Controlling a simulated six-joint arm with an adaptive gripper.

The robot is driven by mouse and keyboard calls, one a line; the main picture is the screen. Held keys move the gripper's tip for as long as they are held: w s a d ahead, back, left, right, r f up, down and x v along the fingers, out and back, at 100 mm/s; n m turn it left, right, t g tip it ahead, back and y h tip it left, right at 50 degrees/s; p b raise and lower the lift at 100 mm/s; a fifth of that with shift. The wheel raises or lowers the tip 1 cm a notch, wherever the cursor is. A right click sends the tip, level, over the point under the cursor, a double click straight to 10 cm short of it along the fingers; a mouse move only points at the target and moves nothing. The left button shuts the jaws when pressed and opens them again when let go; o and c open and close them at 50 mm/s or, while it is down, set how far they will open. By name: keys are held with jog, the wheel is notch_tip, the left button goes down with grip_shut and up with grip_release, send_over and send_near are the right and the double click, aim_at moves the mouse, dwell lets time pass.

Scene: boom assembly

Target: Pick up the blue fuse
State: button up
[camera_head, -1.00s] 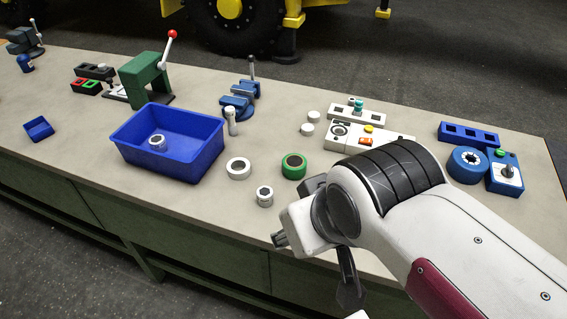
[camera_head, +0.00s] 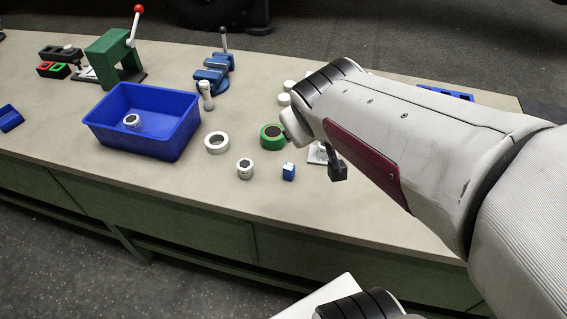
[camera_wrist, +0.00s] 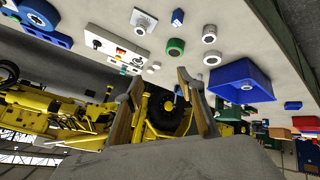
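The small blue block, which looks like the blue fuse (camera_head: 289,172), stands on the bench near its front edge, right of a white-and-grey ring. It also shows at the top of the wrist view (camera_wrist: 177,17). My gripper shows in the wrist view (camera_wrist: 160,80) with its two fingers apart and nothing between them. The gripper is well away from the block.
A green ring (camera_head: 273,137), a white ring (camera_head: 216,143) and a grey-centred ring (camera_head: 245,169) lie near the block. A blue bin (camera_head: 150,143) stands left, with a ring inside. A white control panel (camera_wrist: 115,44) is close by. Bare bench lies in front.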

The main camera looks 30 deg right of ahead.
jog(key=w+d+f+n+t, duration=0.1)
jog(key=w+d+f+n, duration=0.15)
jog(key=w+d, duration=0.5)
jog(key=n+t+y, duration=0.3)
jog(key=n+y, duration=0.1)
jog(key=y, duration=0.6)
send_near(293, 170)
jog(key=w, duration=0.1)
jog(key=w+f, duration=0.1)
jog(key=w, duration=0.2)
jog(key=shift+f, duration=0.3)
jog(key=shift+s+a+y, duration=0.45)
jog(key=shift+s+y, duration=0.2)
jog(key=shift+y, duration=0.05)
jog(key=shift+w, duration=0.1)
jog(key=shift+x, duration=1.25)
jog(key=shift+f, duration=0.1)
